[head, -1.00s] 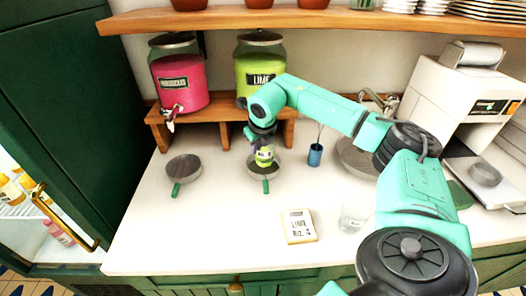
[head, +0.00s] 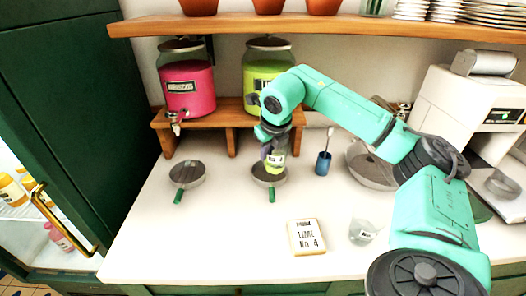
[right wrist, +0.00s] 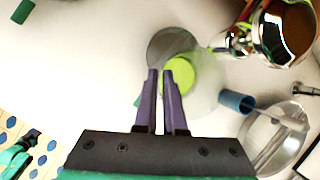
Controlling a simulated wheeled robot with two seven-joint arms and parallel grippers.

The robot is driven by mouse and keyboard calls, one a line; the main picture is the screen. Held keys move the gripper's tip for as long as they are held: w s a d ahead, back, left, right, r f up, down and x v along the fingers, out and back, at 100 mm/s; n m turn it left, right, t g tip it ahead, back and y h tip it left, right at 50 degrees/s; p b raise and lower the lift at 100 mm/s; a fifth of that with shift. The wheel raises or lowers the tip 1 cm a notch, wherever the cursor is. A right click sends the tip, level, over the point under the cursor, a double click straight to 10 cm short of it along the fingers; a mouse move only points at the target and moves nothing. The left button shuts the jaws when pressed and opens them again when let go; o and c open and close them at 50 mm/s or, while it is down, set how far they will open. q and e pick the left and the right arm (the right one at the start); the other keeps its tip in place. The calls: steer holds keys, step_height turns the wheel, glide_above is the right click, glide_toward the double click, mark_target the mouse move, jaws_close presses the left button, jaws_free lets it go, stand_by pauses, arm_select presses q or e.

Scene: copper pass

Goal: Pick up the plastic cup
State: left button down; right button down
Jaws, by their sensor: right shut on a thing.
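A clear plastic cup (head: 275,163) with lime-green contents and a label is at the round grey plate with a green handle (head: 269,180), below the green dispenser. My right gripper (head: 272,140) is shut on the cup, coming from above. In the right wrist view the purple fingers (right wrist: 162,75) are close together beside the bright green contents (right wrist: 180,75). I cannot tell whether the cup's base touches the plate. Another clear cup (head: 363,231), which looks empty, stands on the counter at the front right. My left gripper is not in view.
A pink dispenser (head: 187,88) and the green dispenser (head: 262,75) stand on a wooden riser.

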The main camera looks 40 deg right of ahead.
steer(key=s+a+b, duration=0.5)
steer(key=s, duration=0.8)
steer(key=shift+s+b, duration=0.2)
steer(key=shift+b, duration=0.1)
stand_by(1.5)
